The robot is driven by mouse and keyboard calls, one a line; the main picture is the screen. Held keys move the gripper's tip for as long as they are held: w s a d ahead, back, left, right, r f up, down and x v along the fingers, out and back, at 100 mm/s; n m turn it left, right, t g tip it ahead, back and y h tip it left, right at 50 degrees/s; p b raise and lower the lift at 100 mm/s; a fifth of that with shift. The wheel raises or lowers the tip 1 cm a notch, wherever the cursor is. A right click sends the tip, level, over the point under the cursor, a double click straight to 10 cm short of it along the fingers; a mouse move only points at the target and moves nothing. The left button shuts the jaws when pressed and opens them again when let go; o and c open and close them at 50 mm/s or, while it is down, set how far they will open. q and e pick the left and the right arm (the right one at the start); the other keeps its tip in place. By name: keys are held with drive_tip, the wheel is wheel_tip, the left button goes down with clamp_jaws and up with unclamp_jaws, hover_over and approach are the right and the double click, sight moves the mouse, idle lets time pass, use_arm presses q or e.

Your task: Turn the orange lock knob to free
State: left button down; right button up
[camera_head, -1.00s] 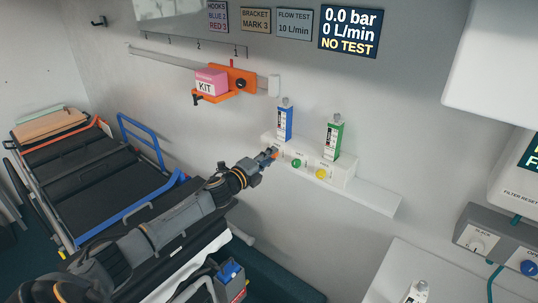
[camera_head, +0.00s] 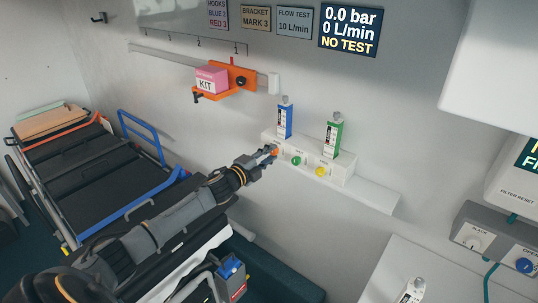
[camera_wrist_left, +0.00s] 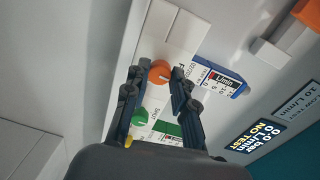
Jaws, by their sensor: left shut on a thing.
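The orange lock knob (camera_head: 275,150) is at the left end of the white wall block (camera_head: 344,170), in a row with a green and a yellow knob. It also shows in the left wrist view (camera_wrist_left: 160,72), between my fingertips. My left gripper (camera_head: 269,152) reaches it from the lower left and is shut on it. In the left wrist view its two fingers (camera_wrist_left: 157,78) lie on either side of the knob. The label by the knob is partly covered and too small to read. My right gripper is not in view.
The green knob (camera_head: 296,161) and yellow knob (camera_head: 321,172) sit close to the right. Blue (camera_head: 285,122) and green (camera_head: 333,138) upright units stand on the block. An orange bracket with a pink kit box (camera_head: 211,80) hangs above. A stretcher (camera_head: 90,170) stands at left.

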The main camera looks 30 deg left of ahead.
use_arm(q)
drive_tip(key=c, duration=1.1)
unclamp_jaws()
drive_tip(key=shift+a, duration=0.1)
drive_tip(key=shift+s, duration=0.1)
drive_tip(key=shift+s, duration=0.25)
drive_tip(key=s, duration=1.1)
drive_tip(key=shift+s+a+r, duration=0.15)
drive_tip(key=shift+a+r, duration=0.1)
drive_tip(key=shift+a, duration=0.15)
